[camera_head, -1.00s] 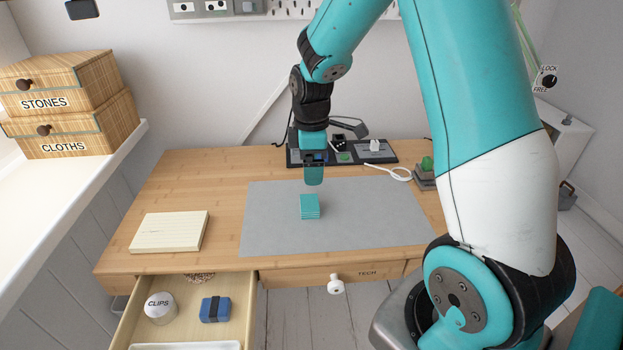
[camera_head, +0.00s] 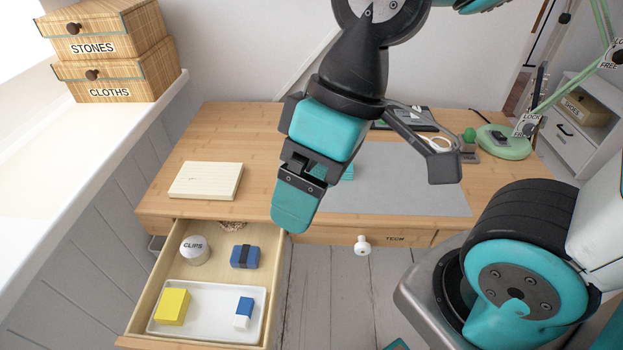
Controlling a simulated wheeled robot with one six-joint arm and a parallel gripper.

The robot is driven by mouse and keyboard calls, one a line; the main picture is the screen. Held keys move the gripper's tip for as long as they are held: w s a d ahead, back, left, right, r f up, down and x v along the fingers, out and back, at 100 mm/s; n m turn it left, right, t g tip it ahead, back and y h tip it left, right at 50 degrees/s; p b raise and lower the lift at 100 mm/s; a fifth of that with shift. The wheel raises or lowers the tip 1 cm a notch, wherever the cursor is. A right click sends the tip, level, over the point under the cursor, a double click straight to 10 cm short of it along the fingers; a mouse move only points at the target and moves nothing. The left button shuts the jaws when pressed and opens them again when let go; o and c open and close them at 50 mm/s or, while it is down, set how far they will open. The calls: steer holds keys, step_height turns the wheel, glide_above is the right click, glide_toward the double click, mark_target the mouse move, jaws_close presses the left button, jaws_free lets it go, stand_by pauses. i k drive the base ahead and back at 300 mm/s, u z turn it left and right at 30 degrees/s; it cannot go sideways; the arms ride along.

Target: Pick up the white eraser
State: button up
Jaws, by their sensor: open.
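The white eraser (camera_head: 242,320) has a blue sleeve around its upper part. It lies in the right part of a white tray (camera_head: 205,335) inside the open drawer. My gripper (camera_head: 293,213) hangs above the drawer's right edge, up and to the right of the eraser, and points down. It is open, with nothing seen in it. Its fingers overlap from this side, so the gap between them is hidden. The eraser is in full view and apart from my gripper.
A yellow block (camera_head: 173,306) shares the tray. Behind it in the drawer (camera_head: 140,322) are a CLIPS jar (camera_head: 194,252) and a blue block with a dark band (camera_head: 245,257). A pale notepad (camera_head: 206,180) lies on the desk. A teal stack (camera_head: 347,173) is partly hidden behind my gripper.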

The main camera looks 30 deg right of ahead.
mark_target(244, 310)
steer(key=z, duration=1.55)
steer(key=k, duration=0.65)
steer(key=u, duration=1.6)
